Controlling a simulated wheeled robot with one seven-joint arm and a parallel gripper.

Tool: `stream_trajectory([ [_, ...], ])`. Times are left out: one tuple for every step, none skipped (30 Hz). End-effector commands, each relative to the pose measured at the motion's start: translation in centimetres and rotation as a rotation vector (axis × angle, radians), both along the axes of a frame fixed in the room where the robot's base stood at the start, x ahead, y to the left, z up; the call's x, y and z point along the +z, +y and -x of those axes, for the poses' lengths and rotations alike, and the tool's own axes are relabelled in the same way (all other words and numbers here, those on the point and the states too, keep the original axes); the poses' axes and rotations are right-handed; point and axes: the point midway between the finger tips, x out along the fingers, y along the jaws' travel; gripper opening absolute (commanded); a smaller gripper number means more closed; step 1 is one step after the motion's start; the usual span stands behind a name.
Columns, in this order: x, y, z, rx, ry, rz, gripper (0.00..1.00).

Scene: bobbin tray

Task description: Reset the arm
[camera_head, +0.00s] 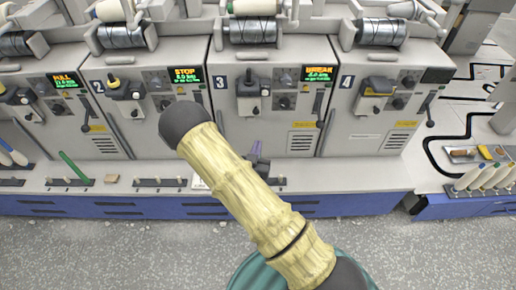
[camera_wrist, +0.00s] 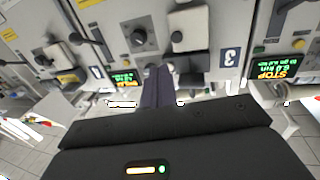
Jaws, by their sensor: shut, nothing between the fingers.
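My arm, wrapped in a yellowish bamboo-patterned cover, reaches from the bottom right of the head view to the middle. My gripper (camera_head: 257,150) shows partly behind it, in front of the lower part of machine unit 3. In the wrist view my gripper (camera_wrist: 158,72) has its two dark purple fingers side by side, shut with nothing held. The fingers appear in front of the machine panels. Much of the wrist and gripper body is hidden by the arm in the head view.
Numbered winding machines (camera_head: 292,144) line the back. A grey ledge (camera_head: 345,177) with blue drawers runs below, carrying small peg racks (camera_head: 159,182) and a green rod (camera_head: 75,168). At right, a tray (camera_head: 462,190) holds several pale bobbins. Speckled floor in front is clear.

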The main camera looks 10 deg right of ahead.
Motion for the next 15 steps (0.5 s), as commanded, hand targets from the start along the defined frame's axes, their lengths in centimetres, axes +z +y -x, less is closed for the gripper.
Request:
stream_trajectory([
  [-0.02, 0.08, 0.17, 0.001, 0.001, 0.0, 0.0],
  [-0.02, 0.05, 0.22, 0.0, 0.001, 0.0, 0.0],
  [-0.01, -0.04, 0.22, -0.002, 0.001, 0.0, 0.0],
  [0.0, -0.14, 0.21, -0.003, 0.001, 0.0, 0.0],
  [0.0, -0.26, 0.19, -0.006, 0.0, 0.0, 0.0],
  [0.0, -0.4, 0.17, -0.009, 0.0, 0.0, 0.0],
  [0.0, -0.52, 0.16, -0.011, 0.0, 0.0, 0.0],
  [0.0, -0.61, 0.15, -0.012, 0.0, 0.0, 0.0],
  [0.0, -0.69, 0.14, -0.014, 0.0, 0.0, 0.0],
  [0.0, -0.71, 0.14, -0.014, 0.0, 0.0, 0.0],
  [0.0, -0.7, 0.14, -0.014, 0.0, 0.0, 0.0],
  [0.0, -0.68, 0.13, -0.014, 0.0, 0.0, 0.0],
  [0.0, -0.65, 0.14, -0.013, 0.0, 0.0, 0.0],
  [-0.01, -0.62, 0.14, -0.012, 0.0, 0.0, 0.0],
  [0.0, -0.55, 0.13, -0.011, 0.0, 0.0, 0.0],
])
